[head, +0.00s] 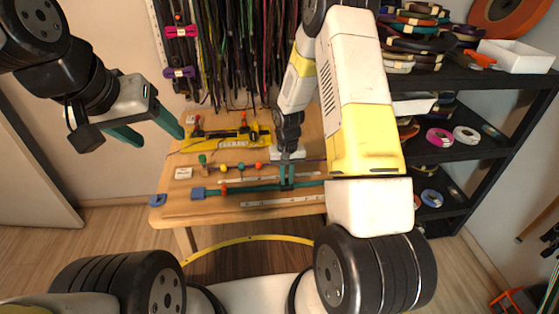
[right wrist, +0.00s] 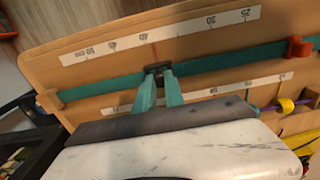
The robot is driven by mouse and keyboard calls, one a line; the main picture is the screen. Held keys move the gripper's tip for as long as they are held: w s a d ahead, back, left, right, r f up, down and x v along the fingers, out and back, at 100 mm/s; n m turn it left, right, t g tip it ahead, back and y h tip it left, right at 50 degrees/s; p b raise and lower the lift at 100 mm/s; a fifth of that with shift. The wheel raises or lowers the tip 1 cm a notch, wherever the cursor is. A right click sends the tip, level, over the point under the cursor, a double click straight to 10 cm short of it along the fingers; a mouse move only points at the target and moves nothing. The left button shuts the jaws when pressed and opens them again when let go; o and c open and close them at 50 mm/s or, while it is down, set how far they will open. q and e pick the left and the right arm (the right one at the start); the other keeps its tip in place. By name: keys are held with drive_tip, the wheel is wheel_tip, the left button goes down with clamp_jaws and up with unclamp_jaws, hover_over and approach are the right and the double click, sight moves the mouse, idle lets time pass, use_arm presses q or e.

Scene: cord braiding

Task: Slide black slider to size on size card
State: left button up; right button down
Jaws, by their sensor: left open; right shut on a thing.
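The black slider (right wrist: 157,70) sits on the teal cord (right wrist: 220,57), between the fingertips of my right gripper (right wrist: 160,80). The gripper is shut on it, at the cord. The white size card (right wrist: 180,33), with printed numbers from 25 to 50 cm, lies alongside the cord. A thin red line (right wrist: 153,50) by the 40 mark is nearly level with the slider. In the head view, my right gripper (head: 287,185) is over the teal cord (head: 255,187), and the card (head: 280,201) lies in front. My left gripper (head: 161,141) is open and empty, above the table's left side.
A red clip (right wrist: 298,48) sits on the cord; a blue block (head: 197,193) is at its left end. A second card (right wrist: 225,92) and a purple cord with coloured beads lie behind. A yellow rack (head: 225,138) stands at the back. Shelves (head: 450,150) stand right.

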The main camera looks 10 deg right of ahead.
sight(303, 186)
idle(0.4)
drive_tip(key=d, duration=0.6)
drive_tip(key=c, duration=1.4)
unclamp_jaws()
drive_tip(key=shift+s, duration=0.1)
wheel_tip(303, 186, up, 8)
